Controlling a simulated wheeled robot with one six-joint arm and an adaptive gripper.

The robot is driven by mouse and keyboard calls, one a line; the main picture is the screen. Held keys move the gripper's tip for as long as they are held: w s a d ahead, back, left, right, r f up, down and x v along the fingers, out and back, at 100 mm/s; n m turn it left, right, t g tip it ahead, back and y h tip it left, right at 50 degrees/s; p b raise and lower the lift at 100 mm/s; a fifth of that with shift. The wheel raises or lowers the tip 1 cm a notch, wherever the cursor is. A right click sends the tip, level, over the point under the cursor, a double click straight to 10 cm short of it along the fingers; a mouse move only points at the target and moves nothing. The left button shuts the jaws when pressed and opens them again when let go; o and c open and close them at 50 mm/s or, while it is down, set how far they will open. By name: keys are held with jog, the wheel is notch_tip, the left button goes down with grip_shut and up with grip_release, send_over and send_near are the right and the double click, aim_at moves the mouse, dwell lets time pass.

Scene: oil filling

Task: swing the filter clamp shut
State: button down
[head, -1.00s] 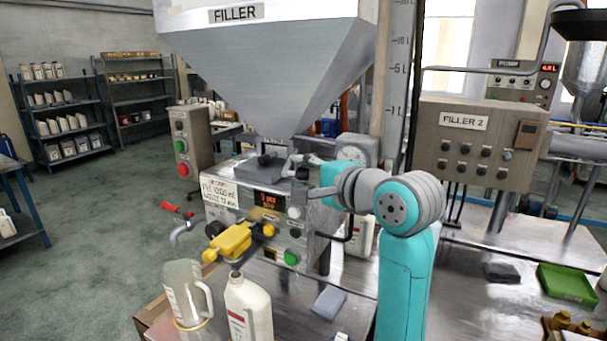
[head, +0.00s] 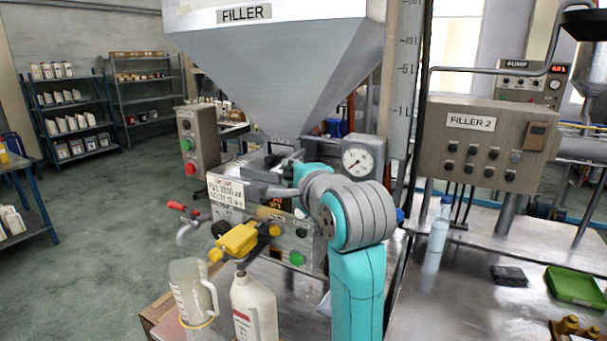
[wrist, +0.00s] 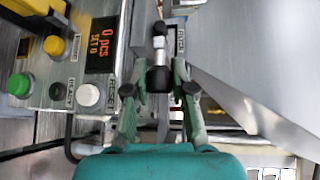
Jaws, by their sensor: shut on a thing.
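The filter clamp shows in the wrist view as a metal lever (wrist: 159,42) with a black rounded knob (wrist: 159,79) at its near end. My gripper (wrist: 159,96) is around the knob, one greenish finger on each side, and is shut on it. The lever points away from my gripper, beside the filler's control panel (wrist: 72,62). In the head view my arm hides most of the clamp and my fingers, on top of the filler box below the hopper (head: 270,75). How far the clamp is swung cannot be told.
The sloping hopper wall (wrist: 255,70) is close on the right in the wrist view. In the head view a pressure gauge (head: 357,162) stands behind my arm. A yellow valve (head: 238,240), a jug (head: 190,290) and a white bottle (head: 254,305) are at the front.

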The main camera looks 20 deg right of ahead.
jog(key=w+a+m+g+h, duration=0.6)
jog(key=w+a+m+h, duration=0.2)
jog(key=h, duration=0.6)
jog(key=shift+w+f+m, duration=0.15)
jog(key=shift+w+m, duration=1.05)
jog(key=shift+m, duration=0.5)
jog(key=c, duration=1)
grip_release()
jog(key=shift+w+d, duration=0.1)
jog(key=shift+o, duration=0.2)
jog(key=shift+h, duration=0.3)
jog(key=v, duration=1.2)
